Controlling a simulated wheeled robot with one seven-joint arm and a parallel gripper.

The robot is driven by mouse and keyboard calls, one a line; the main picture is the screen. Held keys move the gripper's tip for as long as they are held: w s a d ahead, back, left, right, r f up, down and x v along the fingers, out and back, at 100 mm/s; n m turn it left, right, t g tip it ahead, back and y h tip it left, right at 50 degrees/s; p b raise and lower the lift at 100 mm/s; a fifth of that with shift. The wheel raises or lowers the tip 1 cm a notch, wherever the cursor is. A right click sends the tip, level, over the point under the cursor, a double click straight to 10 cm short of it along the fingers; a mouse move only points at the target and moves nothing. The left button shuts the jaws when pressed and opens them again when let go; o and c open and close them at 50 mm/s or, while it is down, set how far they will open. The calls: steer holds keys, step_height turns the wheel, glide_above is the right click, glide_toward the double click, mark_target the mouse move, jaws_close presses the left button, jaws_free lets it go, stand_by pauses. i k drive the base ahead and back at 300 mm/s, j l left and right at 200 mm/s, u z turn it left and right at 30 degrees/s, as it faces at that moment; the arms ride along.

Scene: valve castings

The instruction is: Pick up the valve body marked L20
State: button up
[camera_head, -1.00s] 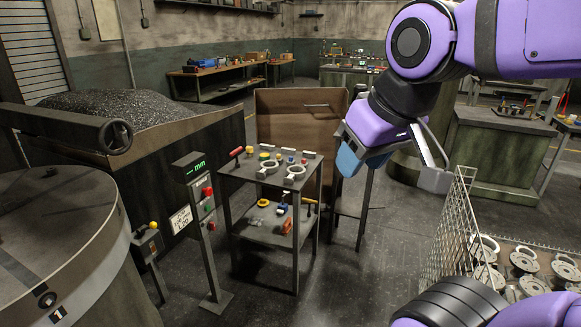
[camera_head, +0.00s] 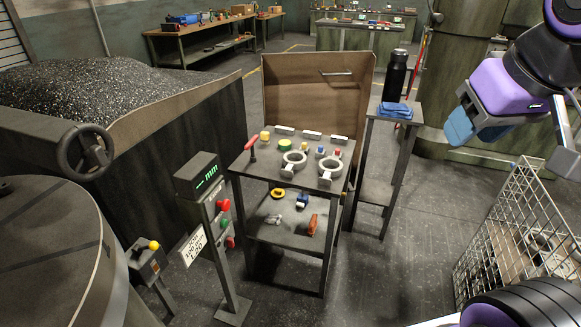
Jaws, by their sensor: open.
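Two grey ring-shaped valve castings lie on the top of a small dark work table (camera_head: 265,172). The left casting (camera_head: 288,167) and the right casting (camera_head: 324,172) sit side by side near its front right. Any L20 mark on them is too small to read. More grey castings (camera_head: 540,242) lie in a wire-sided crate (camera_head: 484,252) at the lower right, partly cut off by the frame edge. My gripper (camera_head: 515,140) is at the upper right, open and with nothing seen between its fingers, away from the table and above the crate's level.
A post with a lit display (camera_head: 198,176) and coloured buttons stands left of the table. A brown panel (camera_head: 320,100) rises behind. Floor in front right of the table is clear.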

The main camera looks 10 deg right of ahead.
mark_target(290, 166)
steer(key=u, duration=2.15)
steer(key=z, duration=2)
steer(key=i+l+u, duration=0.15)
steer(key=i+u, duration=0.3)
steer(key=i+l+u, duration=0.3)
steer(key=u, duration=0.15)
steer(key=i, duration=0.1)
